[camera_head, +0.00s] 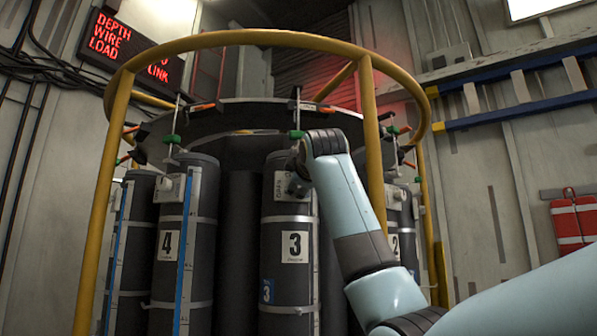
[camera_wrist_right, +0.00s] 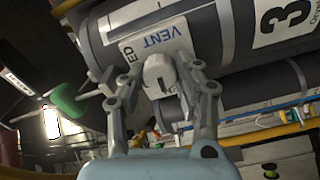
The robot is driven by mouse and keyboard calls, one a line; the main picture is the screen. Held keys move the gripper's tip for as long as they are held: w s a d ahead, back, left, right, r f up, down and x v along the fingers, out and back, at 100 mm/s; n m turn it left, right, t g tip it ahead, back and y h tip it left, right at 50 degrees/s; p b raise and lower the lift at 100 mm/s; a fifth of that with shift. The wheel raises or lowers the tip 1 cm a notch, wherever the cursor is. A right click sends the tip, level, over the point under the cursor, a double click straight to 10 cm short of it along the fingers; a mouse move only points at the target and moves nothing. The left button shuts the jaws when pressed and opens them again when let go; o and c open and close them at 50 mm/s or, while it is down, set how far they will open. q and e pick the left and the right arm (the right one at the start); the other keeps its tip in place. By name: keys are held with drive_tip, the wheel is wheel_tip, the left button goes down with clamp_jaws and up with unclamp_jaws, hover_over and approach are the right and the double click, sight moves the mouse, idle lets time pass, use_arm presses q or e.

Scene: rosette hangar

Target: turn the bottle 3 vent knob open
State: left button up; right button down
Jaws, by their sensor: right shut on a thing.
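Bottle 3 (camera_head: 287,274) is a dark upright cylinder with a white "3" label, in the middle of the head view. It also shows tilted across the top of the right wrist view (camera_wrist_right: 215,40). Its pale vent knob (camera_wrist_right: 160,76) sits beside a white plate with blue "VENT" lettering (camera_wrist_right: 163,37). My right gripper (camera_wrist_right: 157,80) is shut on the knob, with one finger on each side. In the head view my right wrist reaches the bottle's top and mostly hides the knob. The knob's turn position is hard to tell. My left gripper is not in view.
A yellow ring rail (camera_head: 240,37) with posts surrounds the bottle rosette; one post (camera_head: 371,140) stands close to my right arm. Bottle 4 (camera_head: 185,270) stands to the left, bottle 2 (camera_head: 394,245) to the right. A green handle (camera_wrist_right: 77,104) lies near the gripper.

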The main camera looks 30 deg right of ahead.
drive_tip(key=shift+n+p, duration=0.5)
drive_tip(key=shift+n, duration=0.1)
drive_tip(key=shift+f, duration=0.1)
drive_tip(key=c, duration=0.9)
unclamp_jaws()
drive_tip(key=shift+c, duration=0.2)
drive_tip(key=v, duration=1.2)
